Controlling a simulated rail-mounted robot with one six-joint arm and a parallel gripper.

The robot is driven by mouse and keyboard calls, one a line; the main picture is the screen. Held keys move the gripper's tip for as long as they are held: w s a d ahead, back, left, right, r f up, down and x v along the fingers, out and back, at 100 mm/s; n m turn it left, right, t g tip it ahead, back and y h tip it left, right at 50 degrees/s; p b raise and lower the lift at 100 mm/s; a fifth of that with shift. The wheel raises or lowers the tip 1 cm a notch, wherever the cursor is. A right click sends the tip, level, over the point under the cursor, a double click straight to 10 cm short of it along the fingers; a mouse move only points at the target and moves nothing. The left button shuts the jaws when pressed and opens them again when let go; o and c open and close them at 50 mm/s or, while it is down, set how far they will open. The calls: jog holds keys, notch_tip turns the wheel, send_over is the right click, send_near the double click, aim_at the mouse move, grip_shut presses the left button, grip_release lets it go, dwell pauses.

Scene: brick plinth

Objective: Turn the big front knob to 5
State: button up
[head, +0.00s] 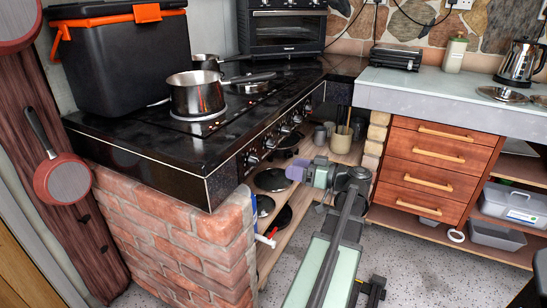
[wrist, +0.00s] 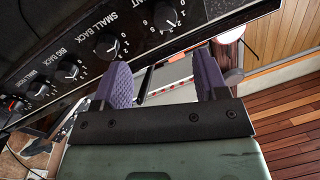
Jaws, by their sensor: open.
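In the wrist view a black knob (wrist: 165,18) with white numbers around it sits at the right end of the visible control panel. The label beside it is cut off and ends in "NT". A digit like 4 shows near its edge; I cannot read its pointer surely. My gripper (wrist: 165,62) is open and empty, its two purple fingers apart, just below and in front of this knob and not visibly touching it. In the head view my gripper (head: 296,171) is beside the cooktop's front panel, under the row of knobs (head: 268,144).
The SMALL BACK knob (wrist: 106,45) and BIG BACK knob (wrist: 68,70) lie left along the panel. A steel pot (head: 196,97) stands on the black cooktop. Pans (head: 271,180) sit on the shelf below. The brick plinth (head: 180,240) and wooden drawers (head: 430,165) flank the arm.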

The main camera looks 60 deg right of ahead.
aim_at(259, 161)
jog(key=x, duration=1.1)
jog(key=shift+s+a+r, duration=0.1)
jog(key=shift+s+a, duration=0.05)
jog(key=shift+a, duration=0.1)
jog(key=c, duration=0.9)
